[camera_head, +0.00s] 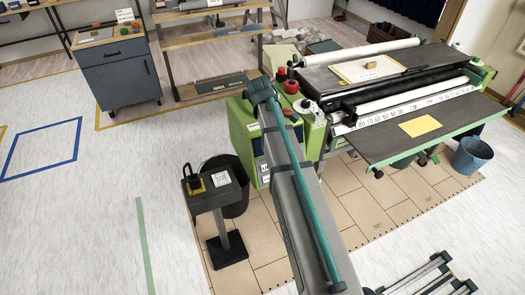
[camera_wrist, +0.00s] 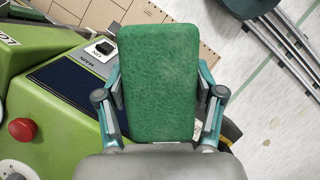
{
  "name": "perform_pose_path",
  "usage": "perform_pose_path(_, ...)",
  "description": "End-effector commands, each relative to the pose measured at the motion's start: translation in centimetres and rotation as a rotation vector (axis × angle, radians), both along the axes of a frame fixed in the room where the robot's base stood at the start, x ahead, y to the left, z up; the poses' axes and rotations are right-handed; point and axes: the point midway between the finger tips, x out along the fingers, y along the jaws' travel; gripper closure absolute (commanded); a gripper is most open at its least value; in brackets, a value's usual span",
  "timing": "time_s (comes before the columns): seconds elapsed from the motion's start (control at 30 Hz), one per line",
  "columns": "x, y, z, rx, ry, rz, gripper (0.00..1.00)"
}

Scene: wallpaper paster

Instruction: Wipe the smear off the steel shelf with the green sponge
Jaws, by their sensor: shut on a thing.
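The green sponge (camera_wrist: 158,75) fills the middle of the wrist view, its broad face toward the camera. My gripper (camera_wrist: 159,88) is shut on it, with one finger at each side edge. In the head view my arm reaches up toward the green end of the pasting machine (camera_head: 243,140); the gripper and sponge cannot be made out there. I cannot tell which surface is the steel shelf, and no smear can be made out in either view.
The machine's red button (camera_wrist: 22,129) and switch panel are left of the sponge. A small dark stand (camera_head: 212,192) and dark bin (camera_head: 238,190) stand left of my arm. A blue bucket (camera_head: 472,155) is at right. Metal rails (camera_head: 425,275) lie at lower right. Floor at left is clear.

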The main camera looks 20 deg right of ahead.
Motion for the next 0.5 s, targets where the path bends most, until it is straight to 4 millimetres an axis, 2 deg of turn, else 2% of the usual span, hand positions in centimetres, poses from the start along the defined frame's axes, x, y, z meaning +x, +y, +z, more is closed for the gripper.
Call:
perform_pose_path(0.03, 0.8, -2.1, 0.2, 0.0, 0.002, -0.032, 0.69)
perform_pose_path(0.2, 2.0, -9.3, 0.3, 0.0, 0.009, -0.132, 0.69)
perform_pose_path(0.5, 3.1, -22.1, 0.3, 0.001, 0.013, -0.281, 0.69)
